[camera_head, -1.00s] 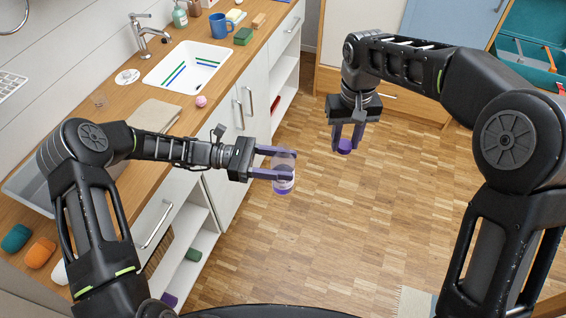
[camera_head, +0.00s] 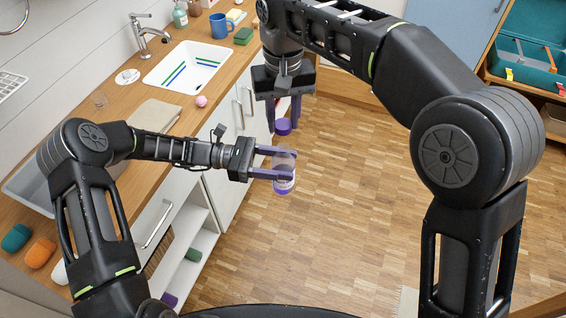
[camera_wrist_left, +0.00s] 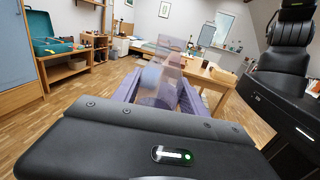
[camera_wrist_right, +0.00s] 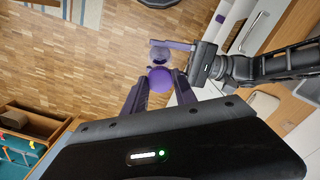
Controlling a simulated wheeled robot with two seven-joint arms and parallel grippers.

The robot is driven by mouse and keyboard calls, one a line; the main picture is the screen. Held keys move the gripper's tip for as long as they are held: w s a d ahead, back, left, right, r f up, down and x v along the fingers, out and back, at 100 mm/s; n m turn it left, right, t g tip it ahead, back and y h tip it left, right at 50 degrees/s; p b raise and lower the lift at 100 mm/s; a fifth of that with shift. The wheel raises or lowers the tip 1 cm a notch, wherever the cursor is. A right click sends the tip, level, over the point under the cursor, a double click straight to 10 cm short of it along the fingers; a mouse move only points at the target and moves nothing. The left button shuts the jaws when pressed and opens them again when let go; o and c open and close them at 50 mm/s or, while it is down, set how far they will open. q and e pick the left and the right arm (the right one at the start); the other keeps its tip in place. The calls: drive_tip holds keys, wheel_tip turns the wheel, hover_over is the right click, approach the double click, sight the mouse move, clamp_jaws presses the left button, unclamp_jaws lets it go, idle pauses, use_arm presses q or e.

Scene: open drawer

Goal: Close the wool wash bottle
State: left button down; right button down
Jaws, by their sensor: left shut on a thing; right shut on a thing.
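The wool wash bottle (camera_head: 284,184) is clear with a purple lower part and a label. My left gripper (camera_head: 284,164) is shut on it and holds it upright in the air in front of the counter. The clear bottle also shows between the fingers in the left wrist view (camera_wrist_left: 160,80). My right gripper (camera_head: 284,108) points down and is shut on the purple cap (camera_head: 283,127).
The wooden counter (camera_head: 180,112) with a white sink (camera_head: 187,67) lies at the left. A pink ball (camera_head: 201,101) is near its edge. Cabinet doors with handles (camera_head: 238,118) stand close behind the bottle. The wooden floor (camera_head: 370,180) is clear to the right.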

sight(283, 169)
idle(0.3)
drive_tip(key=shift+f, duration=2)
drive_tip(key=shift+s+f, duration=0.1)
drive_tip(key=shift+s, duration=0.05)
drive_tip(key=shift+f, duration=0.75)
drive_tip(key=shift+f, duration=0.6)
